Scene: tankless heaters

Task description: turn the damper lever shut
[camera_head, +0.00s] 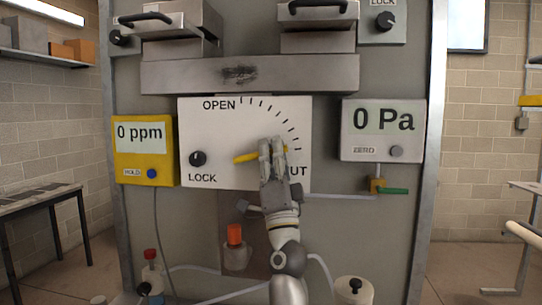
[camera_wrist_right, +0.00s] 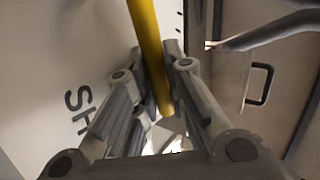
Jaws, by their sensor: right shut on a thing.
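The damper lever is a yellow bar (camera_head: 244,158) on a white dial plate (camera_head: 225,130), marked OPEN at the top and SHUT at the lower right. It lies nearly level, tilted slightly up to the right, with its right part mostly hidden by my right gripper (camera_head: 271,148). That gripper covers the start of the word SHUT. In the right wrist view, the yellow lever (camera_wrist_right: 148,50) runs down between the two fingers of the right gripper (camera_wrist_right: 158,95), which are shut on it. My left gripper is not in view.
A black LOCK knob (camera_head: 198,158) sits left of the lever on the plate. A yellow meter (camera_head: 145,160) reads 0 ppm; a grey gauge (camera_head: 383,130) reads 0 Pa. A metal ledge (camera_head: 300,75) juts above the plate. A green-handled valve (camera_head: 393,191) and a pipe lie lower right.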

